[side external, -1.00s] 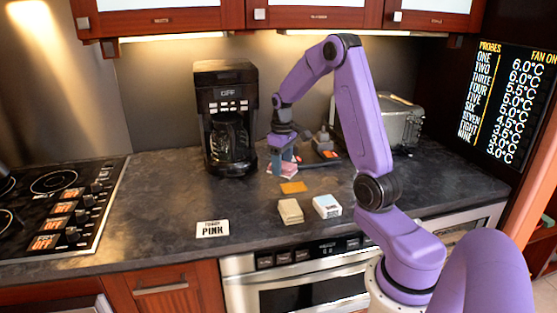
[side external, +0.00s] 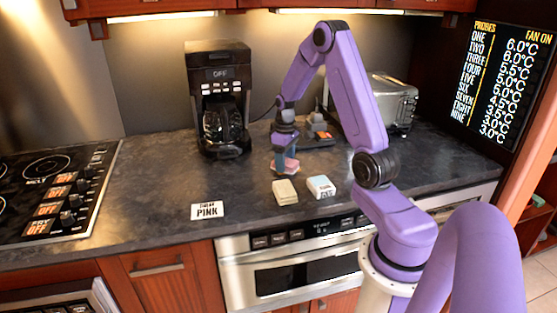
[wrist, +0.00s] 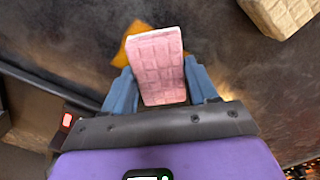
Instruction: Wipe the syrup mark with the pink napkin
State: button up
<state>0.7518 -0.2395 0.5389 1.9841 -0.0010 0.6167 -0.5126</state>
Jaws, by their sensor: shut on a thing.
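My gripper (side external: 284,166) is shut on the pink napkin (side external: 291,165), a folded, quilted block. In the wrist view, the napkin (wrist: 157,62) stands out between the two blue fingers of my gripper (wrist: 161,88). The orange-brown syrup mark (wrist: 129,44) shows on the dark counter beyond the napkin, which covers part of it. In the side view the napkin and fingers hide the mark. I cannot tell whether the napkin touches the counter.
A beige block (side external: 285,192) and a white-blue block (side external: 321,187) lie near the counter's front. The middle-left counter is clear.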

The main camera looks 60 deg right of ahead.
aim_at(300, 167)
jog(key=shift+s+d, duration=1.75)
jog(key=shift+s, duration=0.1)
jog(key=shift+w+a, duration=2.95)
jog(key=shift+w, duration=0.05)
notch_tip(300, 167, up, 8)
jog(key=shift+d+f, duration=0.1)
jog(key=shift+f, duration=0.1)
jog(key=shift+s+r, duration=0.1)
jog(key=shift+r, duration=0.1)
